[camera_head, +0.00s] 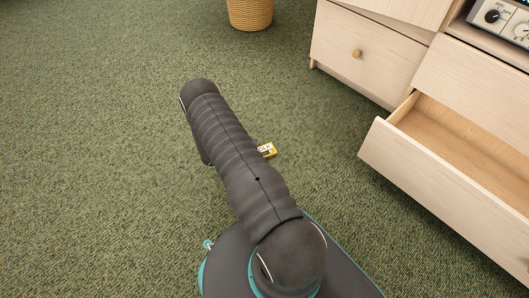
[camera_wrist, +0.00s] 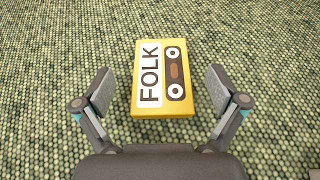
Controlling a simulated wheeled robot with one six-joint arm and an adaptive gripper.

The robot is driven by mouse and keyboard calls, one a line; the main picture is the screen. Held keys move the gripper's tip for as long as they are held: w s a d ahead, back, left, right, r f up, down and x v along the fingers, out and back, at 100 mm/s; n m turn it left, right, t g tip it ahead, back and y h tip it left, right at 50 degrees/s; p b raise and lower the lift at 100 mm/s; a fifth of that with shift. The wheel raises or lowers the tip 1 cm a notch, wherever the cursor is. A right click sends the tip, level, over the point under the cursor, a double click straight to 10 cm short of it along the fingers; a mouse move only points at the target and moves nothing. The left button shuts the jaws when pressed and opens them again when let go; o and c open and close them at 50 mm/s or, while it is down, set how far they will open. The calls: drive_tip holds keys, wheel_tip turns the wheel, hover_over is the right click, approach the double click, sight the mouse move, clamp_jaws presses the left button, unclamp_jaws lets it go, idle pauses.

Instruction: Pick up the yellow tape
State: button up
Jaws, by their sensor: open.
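The yellow tape (camera_wrist: 188,105) is a flat cassette with a white "FOLK" label and two reels. In the wrist view it lies on the green carpet, between and ahead of the two fingers of my gripper (camera_wrist: 160,97). The fingers are spread wide, one on each side of the tape, with a gap on both sides. Nothing is held. In the head view the tape (camera_head: 267,150) shows as a small yellow piece beside my arm, partly hidden by it. My gripper is hidden behind the arm in that view.
A pale wooden dresser (camera_head: 365,50) stands at the right, with a lower drawer (camera_head: 440,190) pulled open over the carpet. A wicker basket (camera_head: 250,13) stands at the top. A grey device (camera_head: 505,20) sits in the dresser's upper opening. Carpet at left is clear.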

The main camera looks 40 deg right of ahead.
sight(268, 149)
drive_tip(key=x, duration=0.3)
drive_tip(key=shift+s+d+f, duration=0.1)
drive_tip(key=shift+s+d, duration=0.05)
drive_tip(key=shift+d, duration=0.1)
drive_tip(key=c, duration=1.2)
drive_tip(key=shift+c, duration=0.2)
